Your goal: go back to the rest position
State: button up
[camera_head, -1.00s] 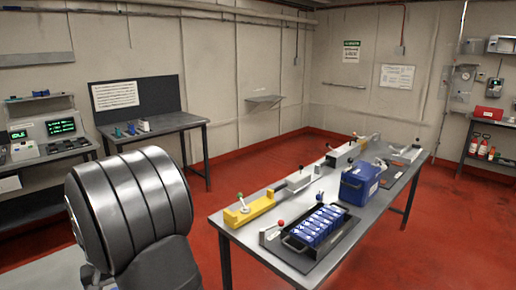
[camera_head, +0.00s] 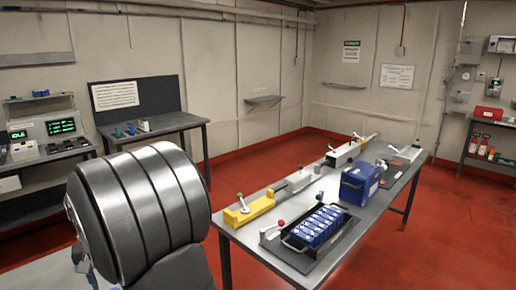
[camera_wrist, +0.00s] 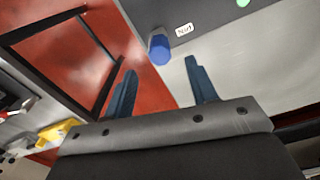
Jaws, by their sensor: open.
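My gripper (camera_wrist: 159,65) shows in the wrist view with its two dark blue fingers spread apart, open. A blue-ended cylinder (camera_wrist: 160,48) shows beyond the fingertips, beside a small white label on a grey surface. I cannot tell whether anything touches the fingers. In the head view, my large grey arm link fills the lower left and my gripper is not visible. On the bench, a black tray (camera_head: 322,253) holds several blue cells (camera_head: 318,224). A blue box (camera_head: 360,184) stands behind it.
A yellow fixture (camera_head: 248,209) stands on the left end of the steel bench (camera_head: 240,236); it also shows in the wrist view (camera_wrist: 60,130). Grey fixtures with levers stand along its far edge. A side table (camera_head: 165,127) stands at the back left. Red floor is clear around the bench.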

notch_tip(320, 180, up, 10)
jog(key=r, duration=0.1)
notch_tip(320, 180, down, 18)
jog(key=shift+r, duration=2.8)
